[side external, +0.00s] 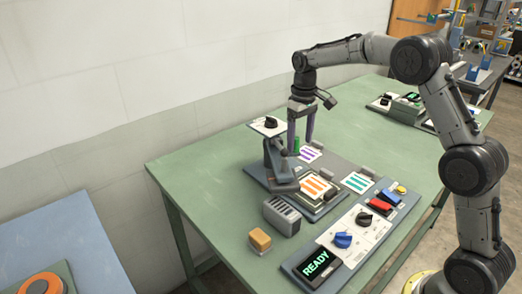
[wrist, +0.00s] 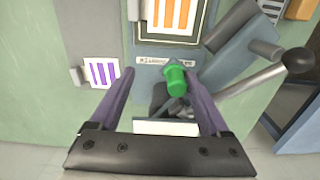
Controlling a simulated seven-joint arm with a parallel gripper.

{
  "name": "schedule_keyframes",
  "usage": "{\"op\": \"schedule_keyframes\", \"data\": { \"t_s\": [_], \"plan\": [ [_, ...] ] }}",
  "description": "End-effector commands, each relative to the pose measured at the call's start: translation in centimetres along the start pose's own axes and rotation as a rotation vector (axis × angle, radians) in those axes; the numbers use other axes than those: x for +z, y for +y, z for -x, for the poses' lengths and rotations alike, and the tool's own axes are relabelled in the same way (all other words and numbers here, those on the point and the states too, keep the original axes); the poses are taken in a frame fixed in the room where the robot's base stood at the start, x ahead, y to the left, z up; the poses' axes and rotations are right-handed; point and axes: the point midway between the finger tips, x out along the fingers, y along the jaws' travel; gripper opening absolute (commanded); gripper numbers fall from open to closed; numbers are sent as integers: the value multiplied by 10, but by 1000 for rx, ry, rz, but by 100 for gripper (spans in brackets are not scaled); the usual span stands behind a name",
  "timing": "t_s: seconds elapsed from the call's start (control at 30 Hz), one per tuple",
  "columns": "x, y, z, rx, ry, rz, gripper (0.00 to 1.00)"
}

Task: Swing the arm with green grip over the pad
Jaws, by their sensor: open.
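The green grip (side external: 297,145) stands on the press at the far side of the table. It also shows in the wrist view (wrist: 176,82), between my fingers and nearer the right one. My gripper (side external: 300,145) is open and points down around the grip; contact cannot be told. The dark grey swing arm (side external: 274,158) stands at the left of the press, and its body (wrist: 238,52) shows right of the orange-striped card in the wrist view. That card (side external: 316,187) lies in a framed square pad (side external: 329,204), also seen in the wrist view (wrist: 140,32).
A purple-striped card (side external: 309,153) and a teal-striped card (side external: 357,182) lie nearby. A metal lever with a dark ball (wrist: 298,60) sticks out beside the grip. A slotted grey box (side external: 282,216), an orange block (side external: 260,240) and a control panel reading READY (side external: 316,263) stand in front.

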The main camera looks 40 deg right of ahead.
Motion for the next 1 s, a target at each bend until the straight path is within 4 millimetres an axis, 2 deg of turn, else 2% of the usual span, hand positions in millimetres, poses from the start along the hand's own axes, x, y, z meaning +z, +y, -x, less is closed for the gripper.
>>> {"op": "schedule_keyframes", "data": {
  "t_s": [1.0],
  "plan": [
    [-7, 23, 0, 0, 1, 1, 80]
  ]
}}
